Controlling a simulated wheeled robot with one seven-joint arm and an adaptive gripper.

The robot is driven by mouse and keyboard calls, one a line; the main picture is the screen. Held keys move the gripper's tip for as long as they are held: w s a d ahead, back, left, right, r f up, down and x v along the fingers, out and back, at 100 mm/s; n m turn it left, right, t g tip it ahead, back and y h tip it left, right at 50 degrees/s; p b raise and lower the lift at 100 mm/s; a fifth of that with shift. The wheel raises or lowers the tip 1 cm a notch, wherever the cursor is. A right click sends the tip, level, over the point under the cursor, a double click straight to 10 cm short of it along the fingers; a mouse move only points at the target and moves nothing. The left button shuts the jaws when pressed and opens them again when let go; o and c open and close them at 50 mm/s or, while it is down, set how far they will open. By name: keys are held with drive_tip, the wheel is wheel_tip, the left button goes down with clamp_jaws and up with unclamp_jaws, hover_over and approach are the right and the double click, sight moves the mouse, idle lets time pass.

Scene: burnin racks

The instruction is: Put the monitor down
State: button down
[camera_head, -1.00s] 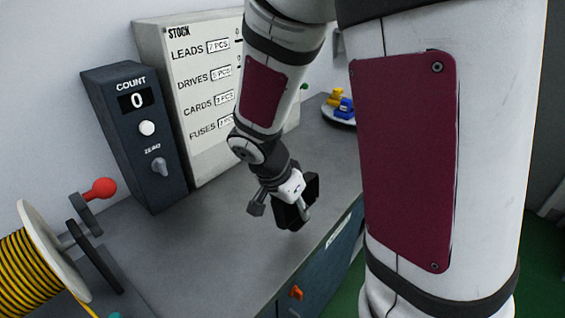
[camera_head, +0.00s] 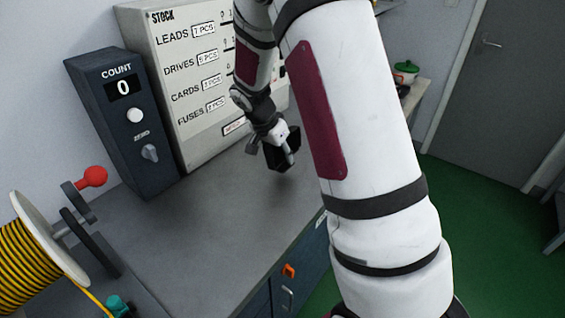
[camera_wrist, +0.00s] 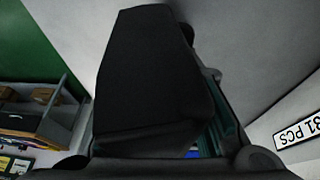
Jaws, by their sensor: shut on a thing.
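The monitor looks to be the small black block (camera_head: 284,150) in the head view. My gripper (camera_head: 287,148) is shut on it and holds it over the grey bench top (camera_head: 215,215), in front of the stock board. I cannot tell whether the block touches the bench. In the wrist view the black block (camera_wrist: 155,75) fills the middle and hides much of what lies beyond. Its screen side cannot be made out.
A dark count box (camera_head: 125,120) showing 0 and a white stock board (camera_head: 200,75) stand along the wall. A yellow-and-black cable reel (camera_head: 40,240) with a red knob is at left. The bench middle is clear. Green floor (camera_head: 475,210) lies to the right.

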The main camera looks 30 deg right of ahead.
sight(282, 163)
drive_tip(key=shift+f, duration=1.55)
drive_tip(key=shift+f, duration=0.15)
drive_tip(key=c, duration=1.2)
unclamp_jaws()
